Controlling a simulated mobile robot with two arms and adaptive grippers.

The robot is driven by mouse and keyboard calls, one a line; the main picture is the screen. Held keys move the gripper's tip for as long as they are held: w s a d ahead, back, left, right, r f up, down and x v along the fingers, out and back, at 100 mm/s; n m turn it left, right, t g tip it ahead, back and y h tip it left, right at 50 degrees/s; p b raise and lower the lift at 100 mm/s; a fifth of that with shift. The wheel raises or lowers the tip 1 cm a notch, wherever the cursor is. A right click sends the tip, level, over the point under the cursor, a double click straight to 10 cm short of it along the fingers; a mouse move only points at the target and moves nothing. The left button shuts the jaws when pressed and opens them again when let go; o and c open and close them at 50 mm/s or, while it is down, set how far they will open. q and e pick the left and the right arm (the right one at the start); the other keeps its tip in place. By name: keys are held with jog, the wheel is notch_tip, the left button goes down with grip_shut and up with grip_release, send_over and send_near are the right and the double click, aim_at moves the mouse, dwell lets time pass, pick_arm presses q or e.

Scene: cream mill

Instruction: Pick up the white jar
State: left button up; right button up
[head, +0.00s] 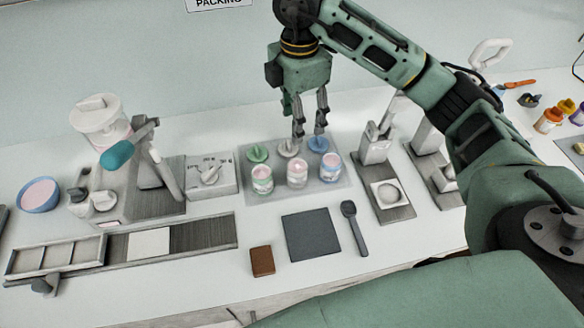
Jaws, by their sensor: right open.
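The white jar (297,174) stands upright in the middle of a row of three open jars on a grey tray (328,195), with pink contents at its top. A jar with green marking (262,181) is on its left and one with blue marking (329,167) on its right. Behind the jars lie a green lid (257,153), a white lid (287,148) and a blue lid (319,145). My right gripper (309,131) is open and points down over the lids, behind the white jar. Whether it touches a lid is hard to tell. My left gripper is out of view.
A dark mat (312,234), a brown block (262,261) and a dark spoon (353,226) lie in front of the tray. Bare table lies along the front edge.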

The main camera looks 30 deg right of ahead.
jog(key=f, duration=0.1)
jog(key=b, duration=0.9)
send_over(296, 167)
jog(key=s, duration=0.2)
notch_tip(296, 167, down, 8)
jog(key=f, duration=0.1)
jog(key=shift+w+a+f+p, duration=0.15)
jog(key=shift+f+p, duration=0.25)
jog(key=shift+f, duration=0.85)
jog(key=shift+s+a+f+p, duration=0.15)
jog(key=shift+f+p, duration=0.2)
jog(key=shift+f, duration=0.85)
jog(key=shift+w+a+f+p, duration=0.15)
jog(key=shift+f+p, duration=0.25)
jog(key=shift+f, duration=0.85)
jog(key=shift+c, duration=0.4)
jog(key=c, duration=1.1)
jog(key=shift+c, duration=0.4)
jog(key=shift+r, duration=0.1)
